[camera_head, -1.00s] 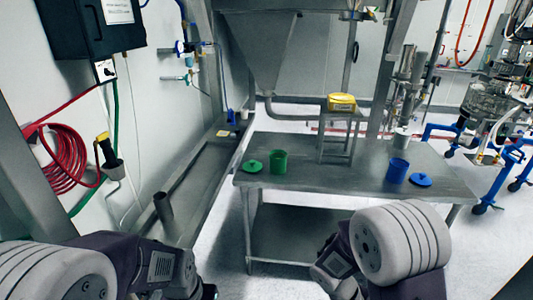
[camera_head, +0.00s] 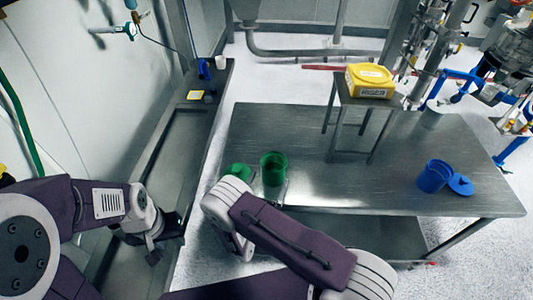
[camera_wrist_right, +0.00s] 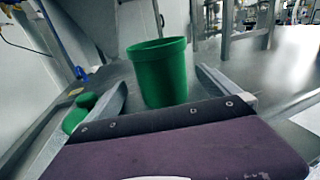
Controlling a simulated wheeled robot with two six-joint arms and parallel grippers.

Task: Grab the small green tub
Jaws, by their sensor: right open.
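The small green tub (camera_head: 273,164) stands upright and open-topped near the front left of the metal table. In the right wrist view the tub (camera_wrist_right: 161,76) sits ahead of my right gripper (camera_wrist_right: 163,88), roughly between its two spread fingers. My right gripper (camera_head: 271,186) is open, with a finger on each side of the tub's lower part; I cannot tell whether either touches it. My arm hides some of the table in front of the tub. My left gripper (camera_head: 162,243) hangs at the lower left, away from the tub, its jaw opening unclear.
A green lid (camera_head: 237,171) lies left of the tub, close to my right arm. A blue tub (camera_head: 434,176) and blue lid (camera_head: 461,185) are at the table's right. The table's middle (camera_head: 345,185) is clear.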

